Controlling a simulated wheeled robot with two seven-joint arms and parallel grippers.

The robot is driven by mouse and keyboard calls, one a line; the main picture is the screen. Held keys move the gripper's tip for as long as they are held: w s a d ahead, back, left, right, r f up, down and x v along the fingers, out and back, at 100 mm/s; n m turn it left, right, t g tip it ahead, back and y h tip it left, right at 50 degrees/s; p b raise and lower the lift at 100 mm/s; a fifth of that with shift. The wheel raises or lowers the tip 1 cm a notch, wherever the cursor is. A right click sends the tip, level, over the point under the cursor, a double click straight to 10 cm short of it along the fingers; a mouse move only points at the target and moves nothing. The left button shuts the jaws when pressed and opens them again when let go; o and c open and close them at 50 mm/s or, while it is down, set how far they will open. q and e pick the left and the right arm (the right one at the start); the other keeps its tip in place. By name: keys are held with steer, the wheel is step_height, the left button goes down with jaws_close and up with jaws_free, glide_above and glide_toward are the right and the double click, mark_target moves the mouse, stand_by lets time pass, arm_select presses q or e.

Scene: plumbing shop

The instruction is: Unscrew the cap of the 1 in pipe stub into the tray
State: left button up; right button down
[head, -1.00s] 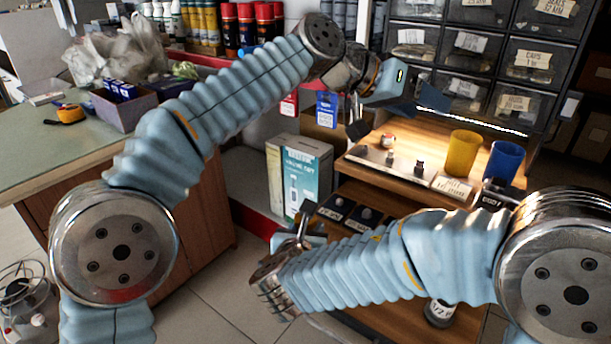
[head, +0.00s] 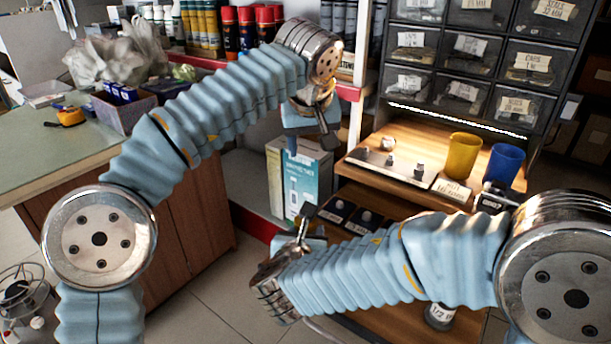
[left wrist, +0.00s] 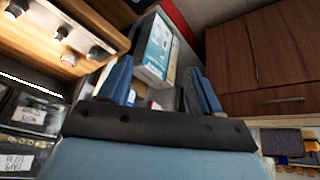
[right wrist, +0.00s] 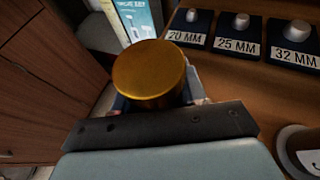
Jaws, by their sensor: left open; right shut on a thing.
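My right gripper (head: 302,224) is low in front of the shelf unit, at the centre of the head view. In the right wrist view it is shut on a brass-coloured round piece (right wrist: 150,75), whose flat end faces up between the jaws. Its lower part is hidden, so I cannot see a thread or a joint between cap and stub. My left gripper (head: 311,143) is open and empty, above and apart from the right one. Its spread fingers show in the left wrist view (left wrist: 161,82) with nothing between them. I cannot make out which thing is the tray.
Dark blocks with knobs (right wrist: 238,45), labelled 20, 25 and 32 MM, stand on the lower shelf by my right gripper. A strip with metal fittings (head: 373,160), a yellow cup (head: 463,155) and a blue cup (head: 504,163) stand above. A carton (head: 302,178) stands behind.

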arm_select(q)
steer(key=s+m+g, duration=0.1)
steer(key=s, duration=0.2)
steer(key=s+f+m+g, duration=0.1)
steer(key=s+g, duration=0.1)
steer(key=s, duration=0.1)
steer(key=s+a+f+m+g, duration=0.1)
steer(key=s+g, duration=0.1)
steer(key=shift+s+m, duration=0.4)
steer(key=shift+s+a+f, duration=0.1)
steer(key=shift+s+f, duration=0.05)
steer(key=shift+f, duration=0.15)
step_height(320, 180, down, 7)
steer(key=shift+f, duration=0.1)
steer(key=shift+c, duration=0.5)
steer(key=c, duration=0.9)
steer(key=n, duration=0.3)
steer(key=shift+c, duration=0.2)
